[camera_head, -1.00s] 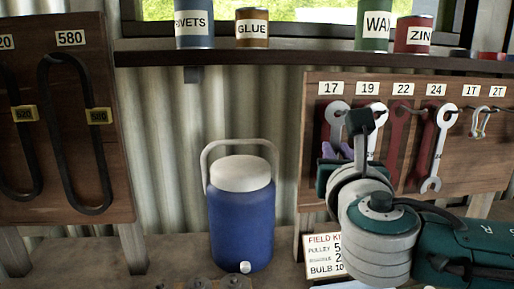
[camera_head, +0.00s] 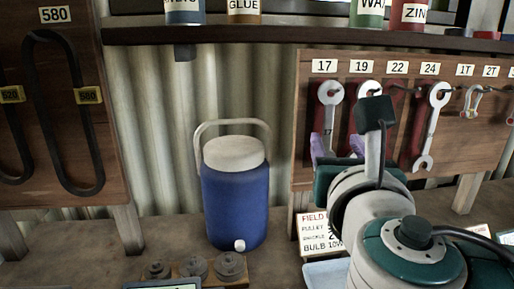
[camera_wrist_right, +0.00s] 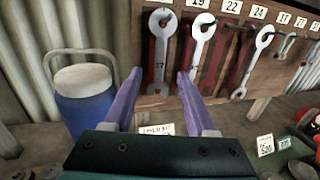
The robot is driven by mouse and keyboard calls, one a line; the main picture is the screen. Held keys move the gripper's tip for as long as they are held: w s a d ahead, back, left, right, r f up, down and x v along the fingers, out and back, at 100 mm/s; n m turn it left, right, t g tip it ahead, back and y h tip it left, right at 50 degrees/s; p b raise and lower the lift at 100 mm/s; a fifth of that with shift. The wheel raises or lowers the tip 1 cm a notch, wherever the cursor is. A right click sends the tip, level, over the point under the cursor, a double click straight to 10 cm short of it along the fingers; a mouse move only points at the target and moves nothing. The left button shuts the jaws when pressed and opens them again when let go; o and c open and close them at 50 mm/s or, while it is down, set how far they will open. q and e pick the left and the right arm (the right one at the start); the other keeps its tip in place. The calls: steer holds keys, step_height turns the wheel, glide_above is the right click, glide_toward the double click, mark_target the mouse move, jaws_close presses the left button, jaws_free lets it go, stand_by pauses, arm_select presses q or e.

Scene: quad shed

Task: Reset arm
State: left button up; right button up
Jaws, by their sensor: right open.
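My right arm reaches in from the lower right of the head view toward the wrench board (camera_head: 450,170). My right gripper (camera_head: 337,142) is partly hidden behind my own wrist there. In the right wrist view my right gripper (camera_wrist_right: 155,80) has two purple fingers spread apart with nothing held between them. The wrench under label 17 (camera_wrist_right: 158,50) hangs on the board beyond the gap between the fingers. It also hangs in the head view (camera_head: 329,98). My left gripper is not in view.
A blue cooler (camera_head: 236,203) with a white lid stands on the bench left of the gripper. Pulleys (camera_head: 195,267) and a field kit card (camera_head: 313,228) lie in front. A shelf with cans (camera_head: 184,12) runs above. Belts (camera_head: 62,110) hang at left.

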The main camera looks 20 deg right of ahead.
steer(key=s+a+f+m+g+y, duration=0.25)
steer(key=s+f+m+g, duration=0.2)
steer(key=s+m, duration=0.4)
steer(key=s+a+f+m+g+y, duration=0.2)
steer(key=s+f+m+g+y, duration=0.3)
steer(key=s+m, duration=0.4)
steer(key=s+a+f+m+g+y, duration=0.25)
steer(key=s+f+m, duration=0.4)
steer(key=m, duration=0.45)
step_height(320, 180, up, 38)
steer(key=h+p, duration=0.1)
steer(key=p, duration=3.5)
steer(key=shift+p, duration=0.4)
steer(key=shift+w+d, duration=0.1)
